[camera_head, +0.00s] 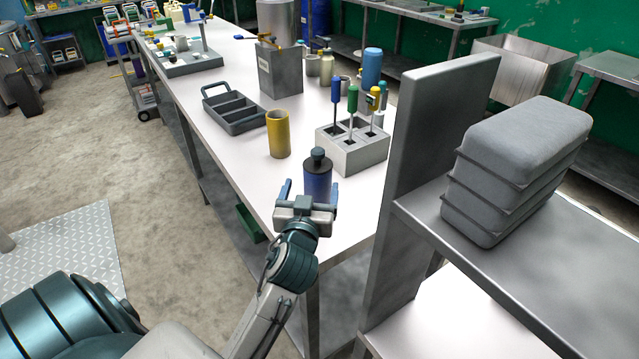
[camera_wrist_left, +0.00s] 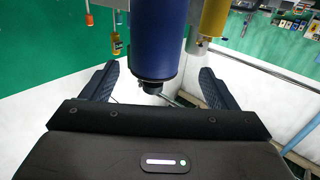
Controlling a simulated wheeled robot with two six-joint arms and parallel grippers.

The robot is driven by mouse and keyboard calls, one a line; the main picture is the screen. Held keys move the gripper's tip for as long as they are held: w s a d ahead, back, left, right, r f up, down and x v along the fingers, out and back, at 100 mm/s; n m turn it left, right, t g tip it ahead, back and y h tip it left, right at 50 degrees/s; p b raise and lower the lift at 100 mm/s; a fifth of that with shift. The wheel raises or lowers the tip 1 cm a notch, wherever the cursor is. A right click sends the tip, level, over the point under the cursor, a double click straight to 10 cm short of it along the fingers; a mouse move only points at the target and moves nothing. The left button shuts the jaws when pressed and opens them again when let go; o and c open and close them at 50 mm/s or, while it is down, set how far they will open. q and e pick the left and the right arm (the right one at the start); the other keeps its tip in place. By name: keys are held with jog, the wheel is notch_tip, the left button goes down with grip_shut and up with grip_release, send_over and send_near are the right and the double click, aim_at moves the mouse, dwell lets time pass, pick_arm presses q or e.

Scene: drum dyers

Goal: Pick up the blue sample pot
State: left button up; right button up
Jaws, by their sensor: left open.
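The blue sample pot (camera_head: 318,183), dark blue with a black cap and neck, stands upright near the close end of the long white table (camera_head: 235,155). My left gripper (camera_head: 309,192) is open just in front of it, a finger showing to each side. In the left wrist view, which looks upside down, the pot (camera_wrist_left: 158,40) is centred between the two spread fingers (camera_wrist_left: 156,85), its cap pointing down. No finger visibly touches it. The gripper body hides the pot's base in the head view. My right gripper is not in view.
A yellow pot (camera_head: 278,134) stands behind to the left. A grey block (camera_head: 352,157) holding upright tools stands behind to the right. A grey upright panel (camera_head: 432,150) and a shelf with stacked grey cases (camera_head: 515,170) stand at right. A divided tray (camera_head: 233,109) lies farther back.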

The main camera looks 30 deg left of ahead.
aim_at(314, 180)
pick_arm(q)
jog(key=x, duration=0.4)
jog(key=shift+f+p, duration=0.1)
jog(key=shift+p, duration=0.2)
jog(key=shift+w, duration=0.2)
jog(key=shift+w+a+r+p, duration=0.1)
jog(key=shift+w+r+p, duration=0.15)
jog(key=shift+w+p, duration=0.2)
jog(key=shift+w+a+r+p, duration=0.2)
jog(key=shift+w+p, duration=0.15)
jog(key=shift+w, duration=0.2)
jog(key=shift+f+x, duration=0.25)
jog(key=shift+x, duration=0.75)
jog(key=shift+w+f, duration=0.15)
jog(key=shift+w, duration=0.05)
jog(key=shift+s, duration=0.1)
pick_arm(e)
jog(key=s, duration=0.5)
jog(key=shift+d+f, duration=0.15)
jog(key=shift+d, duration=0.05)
pick_arm(q)
jog(key=shift+c, duration=1.3)
jog(key=c, duration=1.4)
grip_shut()
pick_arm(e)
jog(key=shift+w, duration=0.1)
